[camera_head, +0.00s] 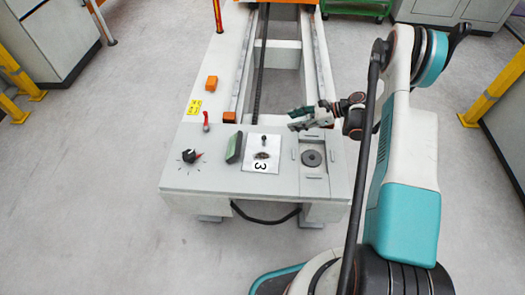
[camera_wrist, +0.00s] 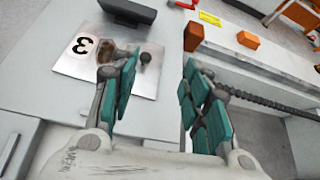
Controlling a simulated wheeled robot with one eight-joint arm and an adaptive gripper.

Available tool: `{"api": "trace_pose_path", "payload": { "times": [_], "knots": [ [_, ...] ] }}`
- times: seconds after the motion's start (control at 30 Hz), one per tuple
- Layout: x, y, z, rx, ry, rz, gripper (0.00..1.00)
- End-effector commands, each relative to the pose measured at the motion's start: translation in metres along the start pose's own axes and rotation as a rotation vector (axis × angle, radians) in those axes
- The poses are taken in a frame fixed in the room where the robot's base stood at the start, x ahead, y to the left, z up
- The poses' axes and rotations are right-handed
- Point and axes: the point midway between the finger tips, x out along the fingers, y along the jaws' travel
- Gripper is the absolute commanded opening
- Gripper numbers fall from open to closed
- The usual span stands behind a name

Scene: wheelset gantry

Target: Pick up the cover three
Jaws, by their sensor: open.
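Cover three (camera_head: 252,165) is a flat, pale square plate marked with a black 3, lying on the grey top of the gantry's front end. It has a brown stain and a small dark knob (camera_head: 264,138) near its far edge. In the wrist view the cover (camera_wrist: 84,66) lies beyond and left of my fingers, its knob (camera_wrist: 145,58) showing just right of the left fingertip. My gripper (camera_head: 295,118) is open and empty, above the gantry top, behind and right of the cover. In the wrist view its teal-padded fingers (camera_wrist: 160,68) stand wide apart, with nothing between them.
A green-edged dark block (camera_head: 234,147) stands close left of the cover. A recessed panel with a dark disc (camera_head: 312,157) lies to its right. A red lever (camera_head: 206,120), a dial (camera_head: 190,156) and an orange block (camera_head: 211,82) are farther left. Rails (camera_head: 245,75) run away behind.

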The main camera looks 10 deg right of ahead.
Motion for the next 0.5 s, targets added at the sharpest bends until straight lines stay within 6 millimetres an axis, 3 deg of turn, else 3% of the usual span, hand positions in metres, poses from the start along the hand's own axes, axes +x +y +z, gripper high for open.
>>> {"api": "trace_pose_path", "payload": {
  "times": [0.03, 0.2, 0.37, 0.5],
  "knots": [
    [0.002, 0.004, -0.014, 0.027, -0.020, -0.002, 0.43],
    [0.007, 0.019, -0.042, 0.096, -0.074, 0.003, 0.43],
    [0.014, 0.025, -0.051, 0.118, -0.093, 0.008, 0.43],
    [0.036, 0.026, -0.050, 0.120, -0.095, 0.010, 0.43]
  ]
}}
